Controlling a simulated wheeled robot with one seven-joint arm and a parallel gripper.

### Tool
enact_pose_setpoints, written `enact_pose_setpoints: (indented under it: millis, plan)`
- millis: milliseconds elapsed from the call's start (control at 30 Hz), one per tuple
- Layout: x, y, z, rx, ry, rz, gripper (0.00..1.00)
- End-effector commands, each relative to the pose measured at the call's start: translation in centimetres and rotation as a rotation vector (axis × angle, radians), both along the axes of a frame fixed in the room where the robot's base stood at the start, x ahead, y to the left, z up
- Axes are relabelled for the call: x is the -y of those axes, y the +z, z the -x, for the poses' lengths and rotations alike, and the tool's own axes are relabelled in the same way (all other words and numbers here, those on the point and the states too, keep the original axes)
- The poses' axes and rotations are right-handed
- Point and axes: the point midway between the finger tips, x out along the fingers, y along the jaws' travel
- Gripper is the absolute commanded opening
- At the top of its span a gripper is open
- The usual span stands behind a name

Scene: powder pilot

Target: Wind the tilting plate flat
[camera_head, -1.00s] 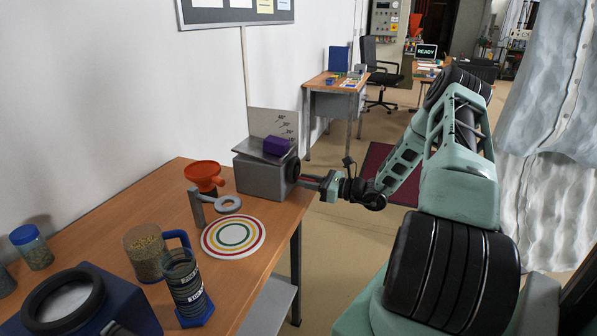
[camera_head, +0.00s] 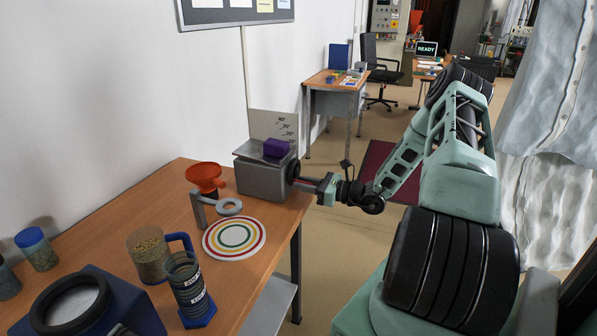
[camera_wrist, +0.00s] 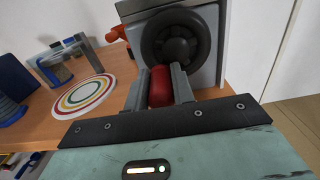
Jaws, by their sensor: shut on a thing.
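A grey box (camera_head: 262,182) stands at the far right end of the wooden bench. A thin grey plate (camera_head: 246,152) sits on top, and a purple block (camera_head: 277,147) rests on it. The plate looks slightly tilted, but its exact angle is hard to judge. A marked card (camera_head: 285,124) stands behind it. A black handwheel (camera_wrist: 175,38) is on the box's right side, with a red handle (camera_wrist: 160,87) sticking out. My gripper (camera_head: 305,181) is shut on the red handle, one finger on each side.
On the bench near the box are an orange funnel (camera_head: 204,177), a grey ring stand (camera_head: 229,207) and a ringed round mat (camera_head: 234,239). Jars and a blue-handled cylinder (camera_head: 188,285) stand nearer. Open floor lies to the right of the bench.

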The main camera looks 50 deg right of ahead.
Motion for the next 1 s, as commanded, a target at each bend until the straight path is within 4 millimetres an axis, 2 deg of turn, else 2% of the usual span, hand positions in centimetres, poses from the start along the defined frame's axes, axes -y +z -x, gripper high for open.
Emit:
enact_pose_setpoints:
  millis: [33, 100, 433, 700, 1000]
  plan:
    - [-0.1, 1.4, -0.2, 0.015, -0.002, 0.000, 0.00]
    - [-0.4, 1.8, -0.1, 0.014, -0.002, 0.001, 0.00]
    - [-0.4, 1.6, 0.0, 0.012, -0.005, 0.004, 0.00]
    - [-0.4, 3.7, 0.0, 0.012, -0.008, 0.005, 0.00]
    - [-0.4, 3.4, 0.1, 0.009, -0.009, 0.005, 0.00]
